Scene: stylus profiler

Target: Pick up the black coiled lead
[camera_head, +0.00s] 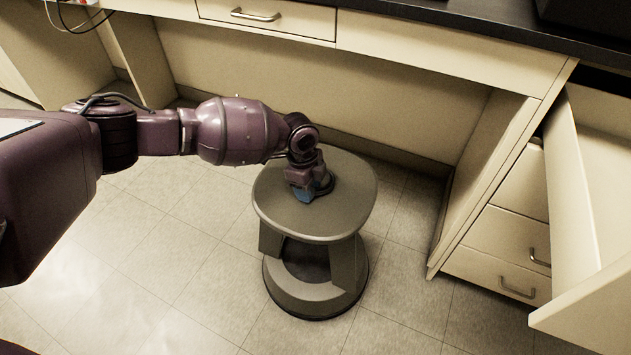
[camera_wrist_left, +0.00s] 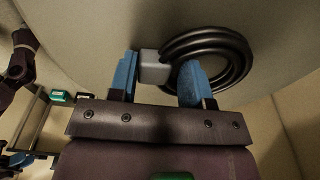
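The black coiled lead (camera_wrist_left: 240,62) lies on the round-edged top of a grey-brown stool (camera_head: 345,215). It shows in the left wrist view as several loops with a grey block (camera_wrist_left: 155,67) at the left side. My left gripper (camera_head: 310,195) is down at the stool top, and in the head view it hides the lead. In the left wrist view its blue fingers (camera_wrist_left: 158,82) are apart, one on each side of the grey block. The right finger overlaps the loops in the picture. Whether either finger touches the block is unclear.
A cream bench with a dark top (camera_head: 440,35) stands behind the stool, with open knee space beneath. Tiled floor (camera_head: 150,270) is clear around the stool's left and front.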

